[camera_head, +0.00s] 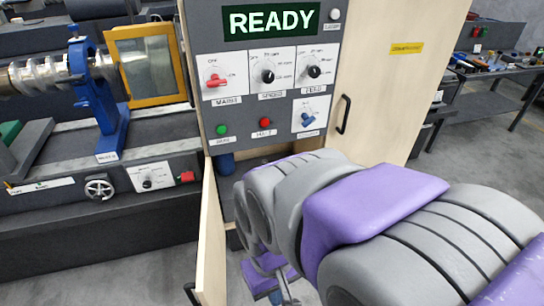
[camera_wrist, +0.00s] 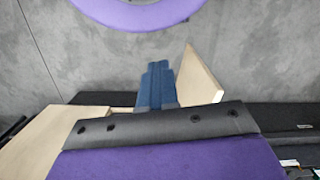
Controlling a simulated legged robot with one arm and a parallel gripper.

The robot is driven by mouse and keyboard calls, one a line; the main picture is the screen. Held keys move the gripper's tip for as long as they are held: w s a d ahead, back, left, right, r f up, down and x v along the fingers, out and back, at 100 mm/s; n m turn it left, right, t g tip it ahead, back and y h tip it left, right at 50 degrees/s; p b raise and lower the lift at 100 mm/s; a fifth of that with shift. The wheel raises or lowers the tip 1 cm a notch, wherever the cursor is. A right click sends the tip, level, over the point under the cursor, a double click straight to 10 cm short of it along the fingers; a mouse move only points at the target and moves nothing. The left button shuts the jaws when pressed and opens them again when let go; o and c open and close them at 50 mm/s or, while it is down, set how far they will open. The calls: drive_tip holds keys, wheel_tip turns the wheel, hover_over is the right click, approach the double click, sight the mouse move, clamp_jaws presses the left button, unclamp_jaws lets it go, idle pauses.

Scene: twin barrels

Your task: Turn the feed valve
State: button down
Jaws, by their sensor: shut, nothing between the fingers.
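The feed control (camera_head: 314,72) is a black round knob on a white plate at the right of the grey control panel (camera_head: 255,100). In the wrist view, my gripper (camera_wrist: 157,70) shows as two blue fingers held together, shut and empty. The knob is not visible in the wrist view.
The panel also has a red switch (camera_head: 216,80), a speed knob (camera_head: 267,75), a blue valve handle (camera_head: 307,119) and green and red buttons. An open wooden cabinet door (camera_head: 211,240) stands below. A machine with a metal screw (camera_head: 45,72) is at left.

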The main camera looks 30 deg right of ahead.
drive_tip(key=w+d+f+m+t, duration=0.15)
drive_tip(key=w+d, duration=0.25)
drive_tip(key=w, duration=0.4)
drive_tip(key=w+d+m+t, duration=0.15)
drive_tip(key=w+d, duration=0.25)
drive_tip(key=w, duration=0.4)
drive_tip(key=w+d+f+m+t+h+p, duration=0.1)
drive_tip(key=w+d+f+m, duration=0.4)
drive_tip(key=w+d, duration=0.9)
drive_tip(key=w+d+f+t+h, duration=0.1)
drive_tip(key=w+d+f, duration=0.3)
drive_tip(key=d+f, duration=0.15)
drive_tip(key=w+d+f+t, duration=0.1)
drive_tip(key=w+d+f, duration=0.2)
drive_tip(key=d+f, duration=0.3)
drive_tip(key=w+d+f+m+t, duration=0.1)
drive_tip(key=w+d+f+m, duration=0.1)
drive_tip(key=d+f, duration=0.3)
drive_tip(key=w+d+f+m+t+h+p, duration=0.1)
drive_tip(key=w+d+f+m, duration=0.1)
drive_tip(key=f, duration=1)
drive_tip(key=shift+w+d+f+m, duration=0.3)
drive_tip(key=shift+d+m, duration=0.4)
drive_tip(key=shift+d, duration=0.7)
